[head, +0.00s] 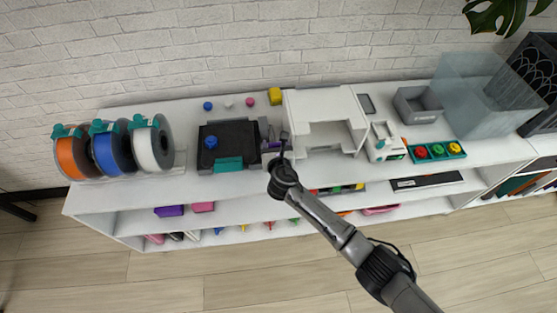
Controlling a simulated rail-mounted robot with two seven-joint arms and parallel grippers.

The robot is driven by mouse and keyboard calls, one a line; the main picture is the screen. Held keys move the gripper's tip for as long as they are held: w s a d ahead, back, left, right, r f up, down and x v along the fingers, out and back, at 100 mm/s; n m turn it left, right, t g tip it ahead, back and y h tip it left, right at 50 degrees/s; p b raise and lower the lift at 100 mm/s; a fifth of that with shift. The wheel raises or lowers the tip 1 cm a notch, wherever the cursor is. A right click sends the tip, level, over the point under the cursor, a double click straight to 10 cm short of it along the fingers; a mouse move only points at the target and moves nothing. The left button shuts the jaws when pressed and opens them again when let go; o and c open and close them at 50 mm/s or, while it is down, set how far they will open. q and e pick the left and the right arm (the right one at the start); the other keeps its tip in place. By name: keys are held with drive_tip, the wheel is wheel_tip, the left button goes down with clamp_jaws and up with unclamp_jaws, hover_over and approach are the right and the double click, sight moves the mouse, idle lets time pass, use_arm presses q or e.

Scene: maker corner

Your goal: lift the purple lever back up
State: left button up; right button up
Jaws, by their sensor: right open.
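A small purple part (272,146), which looks like the lever, shows at the right side of a black flat device (240,134) on the white shelf top. It is small and partly hidden by a grey piece and my gripper, so I cannot tell its tilt. My right gripper (284,137) is just to the right of the purple part, between it and the white box-shaped machine. It is open, and I see nothing between its fingers. I cannot tell whether it touches the lever. My left gripper is not in view.
The white machine (358,105) stands close on the right. Filament spools (107,152) stand on the left. A yellow block (275,96) is behind. The shelf top (188,114) is clear between the spools and device.

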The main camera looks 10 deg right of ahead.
drive_tip(key=p+v, duration=0.2)
drive_tip(key=v, duration=1)
drive_tip(key=shift+s, duration=0.2)
drive_tip(key=shift+r, duration=0.1)
